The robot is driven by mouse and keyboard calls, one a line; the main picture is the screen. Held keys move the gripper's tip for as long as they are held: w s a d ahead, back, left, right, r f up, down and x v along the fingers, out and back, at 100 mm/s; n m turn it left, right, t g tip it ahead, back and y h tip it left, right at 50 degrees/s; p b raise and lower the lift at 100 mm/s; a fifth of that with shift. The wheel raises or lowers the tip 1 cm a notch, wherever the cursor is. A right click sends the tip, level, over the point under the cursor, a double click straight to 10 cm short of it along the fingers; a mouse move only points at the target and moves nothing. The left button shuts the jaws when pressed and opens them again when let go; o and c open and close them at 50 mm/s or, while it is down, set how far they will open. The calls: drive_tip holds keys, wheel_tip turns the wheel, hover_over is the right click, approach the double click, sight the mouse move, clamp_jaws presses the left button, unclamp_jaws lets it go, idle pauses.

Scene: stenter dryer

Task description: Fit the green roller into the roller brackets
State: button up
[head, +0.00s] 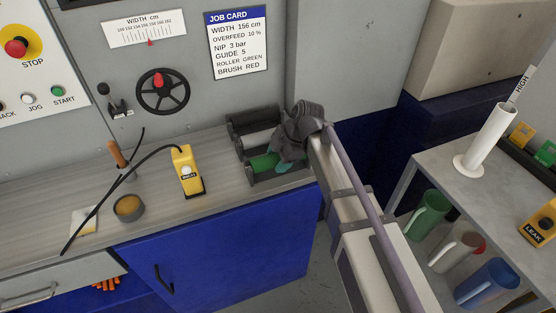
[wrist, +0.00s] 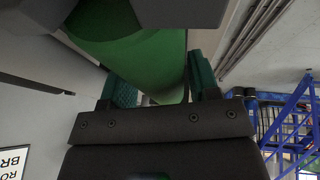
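My gripper (head: 285,160) is down at the right end of the green roller and hides that end. In the wrist view the green roller (wrist: 135,45) runs between my gripper's two teal-padded fingers (wrist: 165,88). The fingers stand apart on either side of it; whether both press on it cannot be made out. Dark blocks (wrist: 180,12) show at the top. I cannot tell whether the stand's supports are the task's brackets.
A yellow handset (head: 187,171) with a black cable, a round tin (head: 128,207) and an orange-handled tool (head: 117,154) lie left on the bench. A handwheel (head: 163,92) and job card (head: 237,42) are behind. A grey shelf unit (head: 400,190) stands right.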

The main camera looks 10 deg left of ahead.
drive_tip(key=c, duration=0.8)
